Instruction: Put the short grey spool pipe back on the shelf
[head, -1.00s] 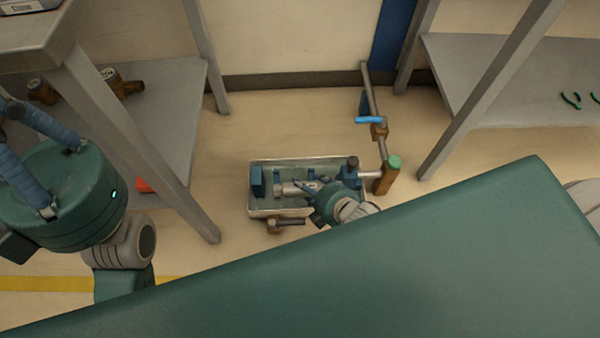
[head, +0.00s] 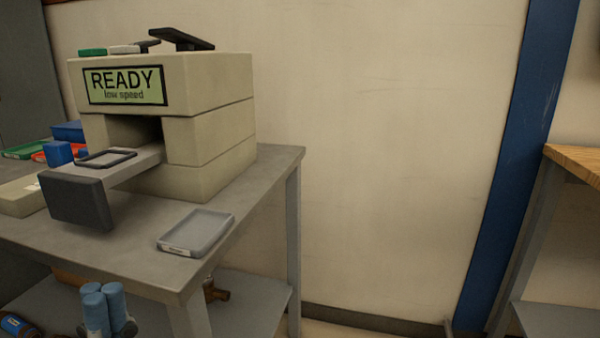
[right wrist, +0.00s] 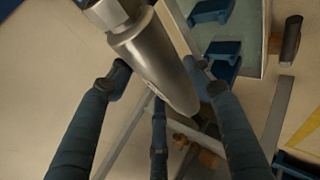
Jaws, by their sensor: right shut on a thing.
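The short grey spool pipe (right wrist: 155,60) shows in the right wrist view as a smooth metal cylinder with a nut-like end at the top. My right gripper (right wrist: 160,78) has its blue fingers on both sides of the pipe and is shut on it. The right gripper and the pipe are outside the head view. My left gripper (head: 105,300) shows at the bottom left of the head view, blue fingertips close together, in front of the bench; its opening is unclear. A grey lower shelf (head: 255,300) shows under the bench, partly hidden.
A tester reading READY, low speed (head: 210,90) stands on the grey bench (head: 270,165) beside a small grey tray (head: 200,228). In the right wrist view, blue brackets (right wrist: 222,55) sit at the upper right.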

